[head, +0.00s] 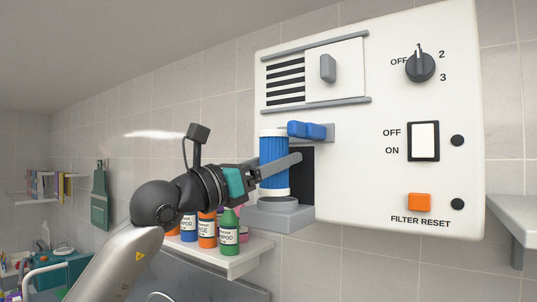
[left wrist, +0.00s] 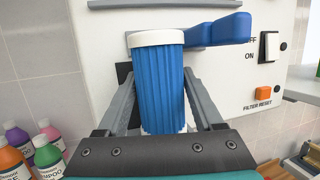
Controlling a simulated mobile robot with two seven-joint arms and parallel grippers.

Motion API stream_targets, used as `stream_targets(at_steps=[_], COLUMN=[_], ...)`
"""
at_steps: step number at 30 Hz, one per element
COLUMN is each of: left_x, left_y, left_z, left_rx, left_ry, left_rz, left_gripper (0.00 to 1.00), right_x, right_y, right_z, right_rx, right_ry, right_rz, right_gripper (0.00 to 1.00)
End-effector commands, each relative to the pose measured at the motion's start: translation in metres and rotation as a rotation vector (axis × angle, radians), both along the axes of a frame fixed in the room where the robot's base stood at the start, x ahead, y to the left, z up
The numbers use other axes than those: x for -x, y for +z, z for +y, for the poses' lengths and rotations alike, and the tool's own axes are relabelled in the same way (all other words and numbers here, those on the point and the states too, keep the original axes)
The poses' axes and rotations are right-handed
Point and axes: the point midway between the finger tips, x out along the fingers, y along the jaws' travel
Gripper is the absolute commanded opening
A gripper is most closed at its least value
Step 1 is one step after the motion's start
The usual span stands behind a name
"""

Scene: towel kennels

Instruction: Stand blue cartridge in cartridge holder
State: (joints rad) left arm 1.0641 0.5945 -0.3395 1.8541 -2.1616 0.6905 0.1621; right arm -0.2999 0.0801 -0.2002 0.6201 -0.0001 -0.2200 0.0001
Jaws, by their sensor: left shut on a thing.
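The blue cartridge (head: 273,152), ribbed with white ends, is upright in front of the white wall unit. It also shows in the left wrist view (left wrist: 162,95), between the two grey fingers. My left gripper (head: 290,162) is shut on the cartridge, reaching in from the left. The grey cartridge holder (head: 284,221), a round seat on a bracket, is right below the cartridge. The cartridge's lower white end is at the seat's rim; I cannot tell whether it rests in it. The holder is hidden in the left wrist view. My right gripper is not in view.
A blue lever (head: 307,130) sticks out beside the cartridge's top. The white unit (head: 380,180) carries a dial (head: 420,67), a rocker switch (head: 424,141) and an orange button (head: 419,202). Several bottles (head: 228,235) stand on a shelf below, left of the holder.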

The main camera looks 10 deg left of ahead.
Motion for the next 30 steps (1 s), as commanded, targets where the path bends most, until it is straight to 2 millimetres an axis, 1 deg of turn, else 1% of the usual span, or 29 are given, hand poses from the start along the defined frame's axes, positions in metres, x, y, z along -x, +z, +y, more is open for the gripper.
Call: stream_targets(at_steps=[5,7,12,26,27,30], left_x=[-0.011,-0.010,-0.010,-0.010,-0.010,-0.010], left_y=[-0.001,-0.010,-0.018,-0.021,-0.021,-0.021], left_z=[-0.005,-0.005,-0.004,-0.004,-0.004,-0.004], left_rx=[0.001,0.000,0.000,0.000,0.000,0.000], left_ry=[0.000,-0.001,0.000,0.000,-0.001,-0.001], left_rz=[0.000,-0.002,-0.002,-0.002,-0.002,-0.002], left_gripper=[0.07,0.07,0.07,0.07,0.69,0.81], right_x=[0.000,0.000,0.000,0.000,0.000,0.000], right_y=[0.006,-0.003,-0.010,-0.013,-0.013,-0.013], right_z=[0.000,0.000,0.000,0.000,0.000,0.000], right_rx=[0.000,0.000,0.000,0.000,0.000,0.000], right_ry=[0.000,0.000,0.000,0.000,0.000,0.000], right_rz=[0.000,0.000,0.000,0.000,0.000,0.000], right_gripper=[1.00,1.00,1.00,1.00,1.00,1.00])
